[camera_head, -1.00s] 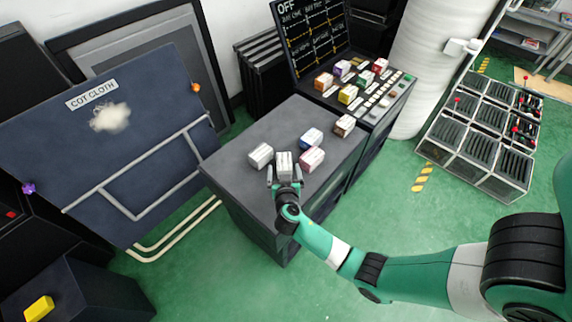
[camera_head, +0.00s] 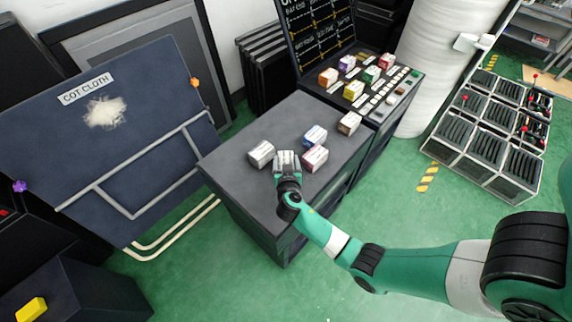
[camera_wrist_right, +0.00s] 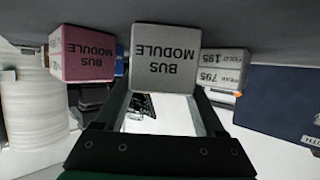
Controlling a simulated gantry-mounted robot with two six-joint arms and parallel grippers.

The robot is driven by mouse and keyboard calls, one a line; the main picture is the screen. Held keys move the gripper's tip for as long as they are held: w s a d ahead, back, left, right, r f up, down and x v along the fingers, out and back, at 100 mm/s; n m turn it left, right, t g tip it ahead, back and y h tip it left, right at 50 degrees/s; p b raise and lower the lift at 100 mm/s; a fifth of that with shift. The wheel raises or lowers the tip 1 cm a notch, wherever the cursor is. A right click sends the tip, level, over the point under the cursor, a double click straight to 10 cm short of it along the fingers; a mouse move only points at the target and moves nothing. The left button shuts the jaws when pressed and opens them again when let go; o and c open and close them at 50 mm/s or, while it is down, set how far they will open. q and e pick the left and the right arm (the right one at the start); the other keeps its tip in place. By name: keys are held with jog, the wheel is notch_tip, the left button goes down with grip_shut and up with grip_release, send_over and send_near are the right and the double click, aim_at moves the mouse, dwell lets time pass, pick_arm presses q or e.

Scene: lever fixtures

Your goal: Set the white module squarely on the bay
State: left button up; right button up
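The white module (camera_head: 286,157) stands on the dark worktop (camera_head: 236,158), at the tip of my right gripper (camera_head: 287,173). In the right wrist view, which is upside down, its grey face (camera_wrist_right: 188,57) reads BUS MODULE. My left gripper is not in view. I cannot make out which spot is the bay.
Another white module (camera_head: 261,153) stands close on the left. A pink module (camera_head: 315,157) and a blue one (camera_head: 315,137) stand close on the right, a brown one (camera_head: 349,123) farther off. A console (camera_head: 375,85) with several coloured modules lies beyond. The worktop's front left is clear.

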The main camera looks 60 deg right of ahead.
aim_at(286, 160)
jog(key=shift+d, duration=0.1)
jog(key=shift+c, duration=1.2)
jog(key=c, duration=0.7)
jog(key=shift+w+r, duration=0.1)
notch_tip(286, 160, up, 4)
jog(key=p, duration=0.3)
jog(key=shift+r, duration=0.15)
jog(key=s+a+r+p, duration=0.2)
jog(key=s+p, duration=0.2)
jog(key=p, duration=0.2)
jog(key=s+a+r+p, duration=0.3)
jog(key=p, duration=0.4)
jog(key=s+a+r+p, duration=0.3)
jog(key=s+p, duration=0.1)
jog(key=p, duration=0.2)
jog(key=shift+s+r+p, duration=0.25)
jog(key=shift+s+p, duration=0.1)
jog(key=shift+p, duration=0.05)
